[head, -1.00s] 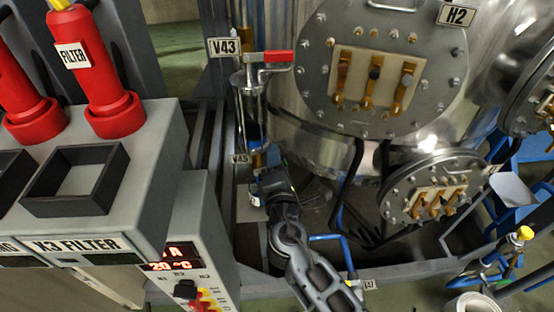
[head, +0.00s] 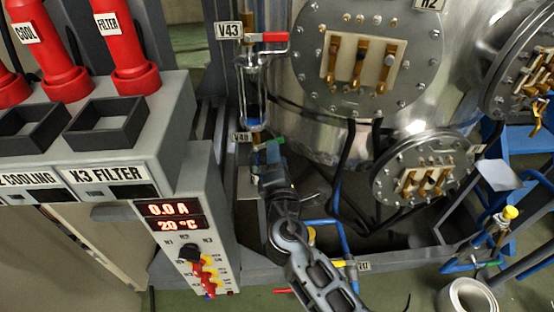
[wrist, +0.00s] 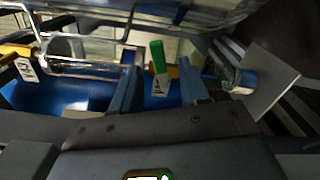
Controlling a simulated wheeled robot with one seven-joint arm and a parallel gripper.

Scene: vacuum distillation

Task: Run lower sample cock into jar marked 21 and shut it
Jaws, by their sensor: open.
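The lower sample cock has a green handle (head: 274,148), below the sight glass (head: 254,98) with blue liquid in it. In the wrist view the green handle (wrist: 157,56) stands between the fingers of my open gripper (wrist: 160,86); I cannot tell whether they touch it. My gripper (head: 268,157) reaches the cock from below in the head view. A small white tag (wrist: 160,87) sits under the handle. What looks like the jar (wrist: 240,82) is at the outlet end, by a white plate (wrist: 268,88); its number is not readable.
An upper cock with a red handle (head: 270,37) and V43 plate (head: 229,30) is above the sight glass. A metal vessel (head: 305,130) with bolted flanges stands right. A control box (head: 180,232) and filter console (head: 150,150) are left.

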